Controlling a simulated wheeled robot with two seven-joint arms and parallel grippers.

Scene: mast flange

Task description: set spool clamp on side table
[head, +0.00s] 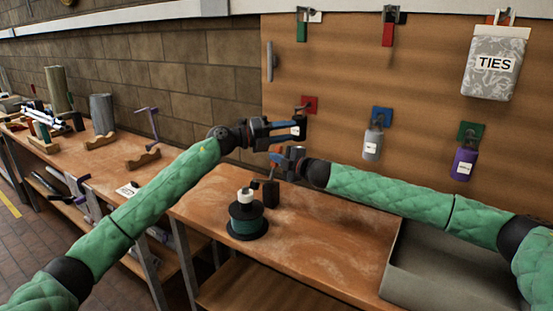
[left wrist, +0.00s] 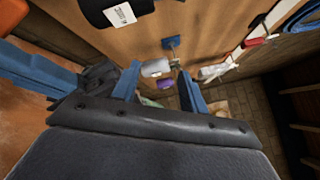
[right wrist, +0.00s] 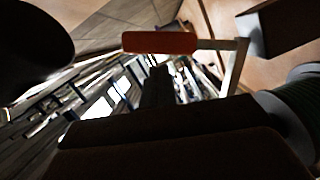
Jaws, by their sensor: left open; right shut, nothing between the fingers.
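A black spool stand (head: 248,225) wound with green stands upright on the bench, with a white piece on top. A small dark block (head: 271,193) with a thin upright part is just behind it; I cannot tell whether this is the spool clamp. The right wrist view shows an orange-red handle (right wrist: 160,42) on a pale metal bar, beyond the fingers. My left gripper (head: 284,132) is open and empty at the board, beside a black labelled bottle (head: 299,128); its parted blue fingers show in the left wrist view (left wrist: 158,88). My right gripper (head: 279,158) is shut and empty above the bench, below the left.
A grey bottle (head: 372,145) and a purple bottle (head: 463,164) hang on the pegboard (head: 340,75), below a TIES bin (head: 495,63). A grey tray (head: 440,268) is at the bench's right. A left-hand table (head: 75,151) holds clamps and wooden cradles. The bench front is clear.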

